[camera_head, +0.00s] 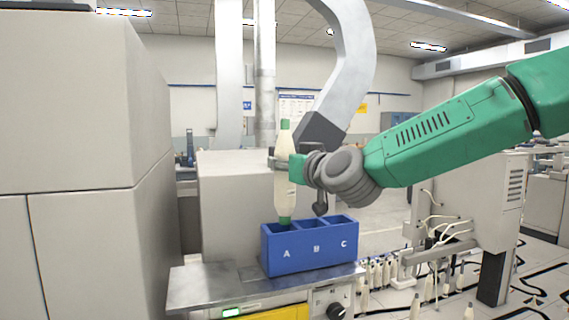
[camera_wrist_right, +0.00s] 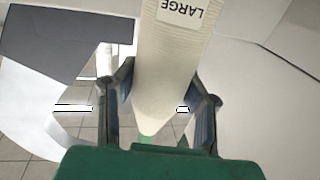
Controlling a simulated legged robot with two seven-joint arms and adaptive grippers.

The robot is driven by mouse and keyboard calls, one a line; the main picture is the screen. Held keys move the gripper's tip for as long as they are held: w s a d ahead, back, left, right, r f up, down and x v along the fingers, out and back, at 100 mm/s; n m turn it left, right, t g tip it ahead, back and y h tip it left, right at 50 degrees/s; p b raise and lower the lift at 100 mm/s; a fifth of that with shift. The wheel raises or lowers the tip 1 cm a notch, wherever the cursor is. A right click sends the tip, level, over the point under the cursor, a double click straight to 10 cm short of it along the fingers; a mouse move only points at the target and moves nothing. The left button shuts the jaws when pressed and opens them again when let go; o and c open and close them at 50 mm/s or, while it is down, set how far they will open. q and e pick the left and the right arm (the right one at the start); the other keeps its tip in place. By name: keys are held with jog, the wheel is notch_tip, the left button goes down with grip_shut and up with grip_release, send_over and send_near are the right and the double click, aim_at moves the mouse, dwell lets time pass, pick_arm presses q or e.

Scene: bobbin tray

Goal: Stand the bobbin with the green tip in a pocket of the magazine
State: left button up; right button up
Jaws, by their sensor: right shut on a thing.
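The cream bobbin (camera_head: 284,182) has a green tip at its top and a green end at its bottom. My right gripper (camera_head: 282,163) is shut on its upper part and holds it upright. The right wrist view shows the bobbin (camera_wrist_right: 172,65) between both fingers (camera_wrist_right: 160,95), with a label reading LARGE. The blue magazine (camera_head: 315,255) has pockets marked A, B and C. The bobbin's lower end is at the opening of pocket A; I cannot tell how far in it is. My left gripper is not in view.
The magazine stands on a metal table (camera_head: 215,288). A grey machine block (camera_head: 228,205) is behind it, and a large grey cabinet (camera_head: 75,110) fills the left. Several other bobbins (camera_head: 382,272) stand low at the right. Pockets B and C look empty.

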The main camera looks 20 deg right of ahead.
jog(key=shift+s+a+r, duration=0.15)
jog(key=shift+s+a, duration=0.05)
jog(key=shift+a, duration=0.2)
jog(key=shift+s+a+r, duration=0.15)
jog(key=shift+a, duration=0.6)
jog(key=shift+s+d+f, duration=0.1)
jog(key=shift+s+d, duration=0.1)
jog(key=shift+d, duration=0.35)
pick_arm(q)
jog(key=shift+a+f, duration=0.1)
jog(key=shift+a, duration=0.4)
pick_arm(e)
jog(key=shift+a, duration=0.55)
jog(key=shift+d, duration=0.1)
jog(key=shift+w+d, duration=0.2)
jog(key=shift+d, duration=0.6)
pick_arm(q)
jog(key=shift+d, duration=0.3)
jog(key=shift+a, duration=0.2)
pick_arm(e)
jog(key=shift+a, duration=0.3)
